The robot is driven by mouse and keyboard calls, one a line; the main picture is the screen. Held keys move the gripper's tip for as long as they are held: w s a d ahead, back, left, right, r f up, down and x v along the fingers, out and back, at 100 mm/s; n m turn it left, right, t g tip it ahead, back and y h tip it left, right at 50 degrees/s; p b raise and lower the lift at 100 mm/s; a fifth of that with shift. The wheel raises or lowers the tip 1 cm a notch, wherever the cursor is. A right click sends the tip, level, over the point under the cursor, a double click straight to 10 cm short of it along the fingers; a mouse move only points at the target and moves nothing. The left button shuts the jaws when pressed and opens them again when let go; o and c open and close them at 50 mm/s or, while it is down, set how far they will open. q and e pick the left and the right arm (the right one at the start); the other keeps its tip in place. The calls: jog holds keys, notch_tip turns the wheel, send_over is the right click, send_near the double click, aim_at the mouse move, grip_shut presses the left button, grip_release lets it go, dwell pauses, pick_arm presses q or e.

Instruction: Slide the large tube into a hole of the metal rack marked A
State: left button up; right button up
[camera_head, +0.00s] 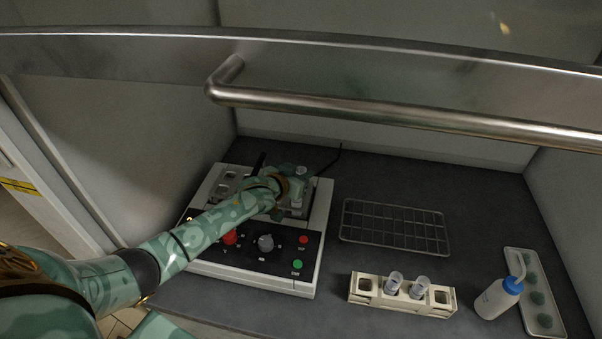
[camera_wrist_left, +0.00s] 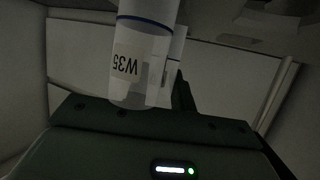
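My left gripper (camera_head: 297,188) reaches over the grey and black machine, at a pale tube (camera_head: 301,171). In the left wrist view a large clear tube (camera_wrist_left: 140,65) with a white label reading W35, seen upside down, stands close in front of the gripper's dark body. The fingers' contact with it is not clear, so I cannot tell whether they are closed on it. A wire metal rack (camera_head: 396,246) with a grid of open holes lies to the right of the machine. No letter A is readable on it. My right gripper is out of view.
The machine (camera_head: 306,285) has knobs and buttons in front. A beige rack (camera_head: 366,284) holds two tubes. A blue-capped bottle (camera_head: 494,300) and a white tray (camera_head: 516,254) stand at right. A metal bar (camera_head: 400,111) crosses above. The dark counter behind the wire rack is clear.

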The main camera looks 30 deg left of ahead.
pick_arm(q)
jog(key=o, duration=0.5)
jog(key=shift+s+f, duration=0.35)
jog(key=shift+f, duration=0.3)
jog(key=shift+s, duration=0.1)
jog(key=r+p+v, duration=0.1)
jog(key=p+v, duration=0.2)
jog(key=v, duration=1.3)
